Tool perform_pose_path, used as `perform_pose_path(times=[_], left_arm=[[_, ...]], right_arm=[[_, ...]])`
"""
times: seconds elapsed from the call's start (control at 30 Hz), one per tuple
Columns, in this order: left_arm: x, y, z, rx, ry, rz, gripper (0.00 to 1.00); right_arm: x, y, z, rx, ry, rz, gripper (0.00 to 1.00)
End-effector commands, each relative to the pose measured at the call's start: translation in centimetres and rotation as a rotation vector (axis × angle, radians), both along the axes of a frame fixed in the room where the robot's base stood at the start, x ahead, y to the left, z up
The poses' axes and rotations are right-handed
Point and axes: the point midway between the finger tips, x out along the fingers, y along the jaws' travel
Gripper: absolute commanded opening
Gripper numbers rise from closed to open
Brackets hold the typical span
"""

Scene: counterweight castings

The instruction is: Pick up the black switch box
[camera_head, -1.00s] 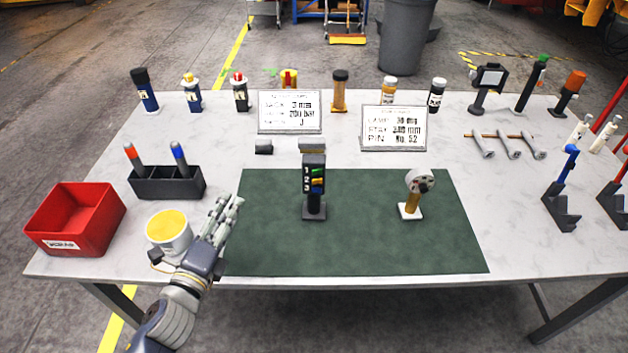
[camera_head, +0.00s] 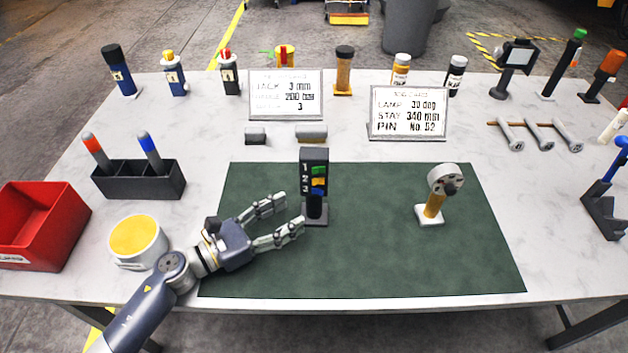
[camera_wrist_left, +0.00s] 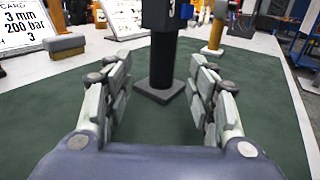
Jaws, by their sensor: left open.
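The black switch box (camera_head: 314,172) stands upright on a dark post with a square base, on the green mat (camera_head: 380,258). Its face carries the numbers 1, 2, 3 beside green, yellow and blue switches. My left gripper (camera_head: 288,214) is open, low over the mat, just left of the post, its fingers pointing at it. In the left wrist view the post (camera_wrist_left: 162,62) stands ahead between the open fingers (camera_wrist_left: 160,85), apart from both. The upper part of the box is cut off there. My right gripper is not in view.
A white lamp-like head on a yellow stem (camera_head: 434,206) stands on the mat's right. A yellow-topped tub (camera_head: 138,262), a black pen holder (camera_head: 140,183) and a red bin (camera_head: 42,228) are at the left. Two sign cards (camera_head: 286,117) (camera_head: 408,134) stand behind the mat.

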Motion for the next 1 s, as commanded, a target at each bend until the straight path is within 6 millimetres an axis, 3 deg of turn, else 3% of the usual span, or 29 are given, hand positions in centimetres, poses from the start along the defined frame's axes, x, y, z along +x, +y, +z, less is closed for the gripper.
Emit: perform_pose_path(times=[0.07, 0.17, 0.5, 0.6, 0.9, 1.0], left_arm=[[0.8, -1.0, 0.3, -0.002, 0.0, 0.002, 0.52], [1.3, -1.9, 0.2, -0.002, 0.0, 0.001, 0.52], [3.1, -5.4, 0.8, -0.003, 0.001, 0.003, 0.52], [3.7, -6.3, 0.6, -0.003, 0.002, 0.002, 0.52], [3.9, -6.7, 0.3, -0.001, 0.002, 0.002, 0.52], [3.9, -6.7, 0.3, -0.001, 0.002, 0.002, 0.29]], right_arm=[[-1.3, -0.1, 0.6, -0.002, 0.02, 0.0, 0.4], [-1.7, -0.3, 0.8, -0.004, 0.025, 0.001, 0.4], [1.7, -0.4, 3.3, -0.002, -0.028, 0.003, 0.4], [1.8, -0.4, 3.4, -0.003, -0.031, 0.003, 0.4], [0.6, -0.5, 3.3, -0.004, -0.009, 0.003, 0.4], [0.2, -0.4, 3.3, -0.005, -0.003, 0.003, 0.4]])
